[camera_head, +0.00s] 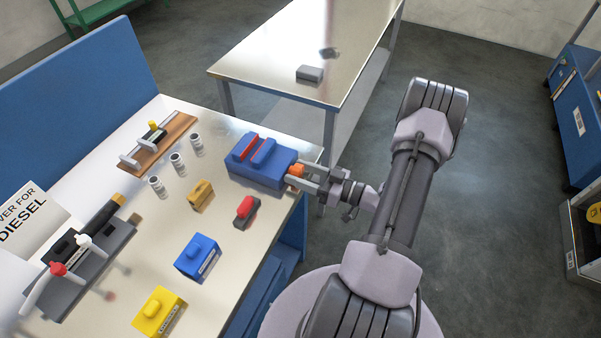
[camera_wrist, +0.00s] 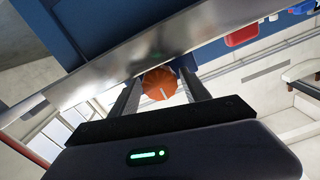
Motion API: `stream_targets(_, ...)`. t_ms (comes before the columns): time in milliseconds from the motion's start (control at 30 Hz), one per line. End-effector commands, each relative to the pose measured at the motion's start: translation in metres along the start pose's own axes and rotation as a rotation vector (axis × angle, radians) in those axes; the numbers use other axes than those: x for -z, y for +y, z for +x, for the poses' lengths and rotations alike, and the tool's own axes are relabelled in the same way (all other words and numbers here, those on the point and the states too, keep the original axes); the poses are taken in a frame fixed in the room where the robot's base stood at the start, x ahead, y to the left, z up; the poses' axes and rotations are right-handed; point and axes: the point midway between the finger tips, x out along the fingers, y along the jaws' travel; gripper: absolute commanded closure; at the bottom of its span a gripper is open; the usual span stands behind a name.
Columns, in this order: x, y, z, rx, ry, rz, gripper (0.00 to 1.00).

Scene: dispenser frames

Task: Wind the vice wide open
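The vice (camera_head: 262,172) is a blue block with red-lined jaws at the right end of the bench. A narrow gap shows between its jaws. Its orange knob (camera_head: 296,170) faces right, past the bench edge. My gripper (camera_head: 303,176) reaches in from the right, with one finger on each side of the knob. In the wrist view the round orange knob (camera_wrist: 160,82) with a pale mark sits between my fingers. I cannot tell whether both fingers press on it.
A red and black piece (camera_head: 246,211), a small yellow block (camera_head: 201,194), a blue block (camera_head: 198,258) and a yellow block (camera_head: 160,311) stand on the bench. Several grey cylinders (camera_head: 178,164) stand behind. Another table (camera_head: 270,70) is beyond.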

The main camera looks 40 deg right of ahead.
Motion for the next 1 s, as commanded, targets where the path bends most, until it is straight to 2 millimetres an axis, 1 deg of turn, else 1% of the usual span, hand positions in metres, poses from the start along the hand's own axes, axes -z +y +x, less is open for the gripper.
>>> stream_targets(33, 0.0, 0.0, -0.0001, 0.0, 0.0, 0.0, 0.57)
stream_targets(233, -0.0001, 0.0, -0.0002, 0.0, 0.0, 0.0, 0.96)
stream_targets(267, -0.0001, 0.0, -0.0003, 0.0, 0.0, 0.0, 0.98)
stream_targets(367, -0.0005, 0.0, -0.0003, 0.0, 0.0, -0.062, 0.98)
stream_targets(500, -0.0012, -0.0002, -0.0003, 0.0, 0.0, -0.269, 0.98)
stream_targets(600, -0.0011, -0.0004, -0.0003, 0.0, 0.0, -0.366, 0.98)
stream_targets(700, -0.0008, -0.0006, -0.0003, 0.0, 0.0, -0.393, 0.98)
stream_targets(900, -0.0007, -0.0006, -0.0004, 0.0, 0.0, -0.39, 0.98)
stream_targets(933, -0.0007, -0.0006, -0.0004, 0.0, 0.0, -0.39, 0.52)
stream_targets(1000, -0.0006, -0.0005, -0.0004, 0.0, 0.0, -0.39, 0.38)
